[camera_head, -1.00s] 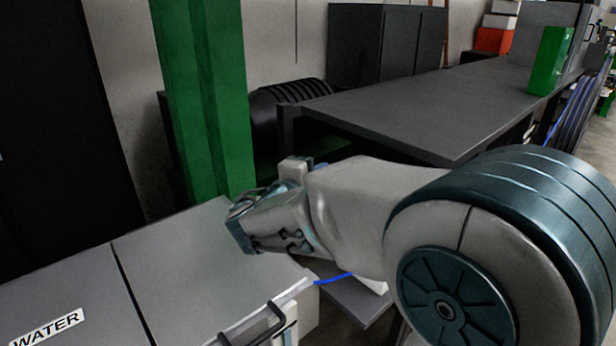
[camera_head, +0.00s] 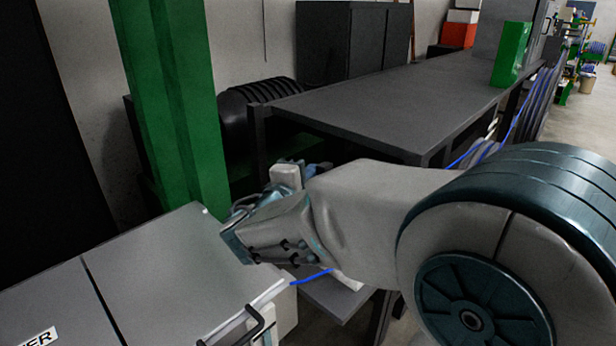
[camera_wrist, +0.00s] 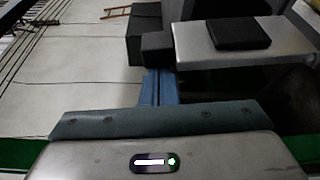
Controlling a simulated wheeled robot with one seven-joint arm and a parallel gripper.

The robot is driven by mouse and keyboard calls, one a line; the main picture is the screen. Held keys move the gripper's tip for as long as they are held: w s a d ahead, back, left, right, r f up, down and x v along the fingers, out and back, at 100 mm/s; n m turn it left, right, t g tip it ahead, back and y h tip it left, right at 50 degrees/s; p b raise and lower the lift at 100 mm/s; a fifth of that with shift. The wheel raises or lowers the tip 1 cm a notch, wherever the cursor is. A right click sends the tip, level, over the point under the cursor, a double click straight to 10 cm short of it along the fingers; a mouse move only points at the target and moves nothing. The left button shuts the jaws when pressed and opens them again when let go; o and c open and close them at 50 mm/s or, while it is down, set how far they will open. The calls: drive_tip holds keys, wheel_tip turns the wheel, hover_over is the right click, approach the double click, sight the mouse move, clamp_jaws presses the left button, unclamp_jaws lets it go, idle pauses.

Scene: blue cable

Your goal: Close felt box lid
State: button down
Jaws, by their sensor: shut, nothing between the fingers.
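A grey box top (camera_head: 170,270) with a dark seam lies at the lower left of the head view. It looks flat and shut. A label ending in "ER" (camera_head: 42,338) is on it, cut off by the frame edge. I see no writing that names a felt box, so I cannot tell whether its lid is in view. My gripper (camera_head: 238,242) is over the right end of the grey top; I cannot tell whether it touches. It is shut and empty. In the wrist view, its grey body fills the bottom.
A black handle (camera_head: 252,325) sticks out at the box's front edge. A green post (camera_head: 180,110) stands behind it. A long dark table (camera_head: 390,105) extends to the back right, with a green block (camera_head: 511,55) on it. A blue cable (camera_head: 312,277) passes below my arm.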

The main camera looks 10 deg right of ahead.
drive_tip(key=shift+s+d+m+t+h+b, duration=0.2)
drive_tip(key=shift+s+d+m+b, duration=0.3)
drive_tip(key=shift+b, duration=1.35)
drive_tip(key=shift+s+d+m+t+h+b, duration=0.1)
drive_tip(key=shift+s+d+m+t+b, duration=0.35)
drive_tip(key=shift+b, duration=1.35)
drive_tip(key=shift+s+r+m+g+b, duration=0.25)
drive_tip(key=shift+s+r+m+b, duration=0.05)
drive_tip(key=shift+s+m+b, duration=0.2)
drive_tip(key=shift+a, duration=0.1)
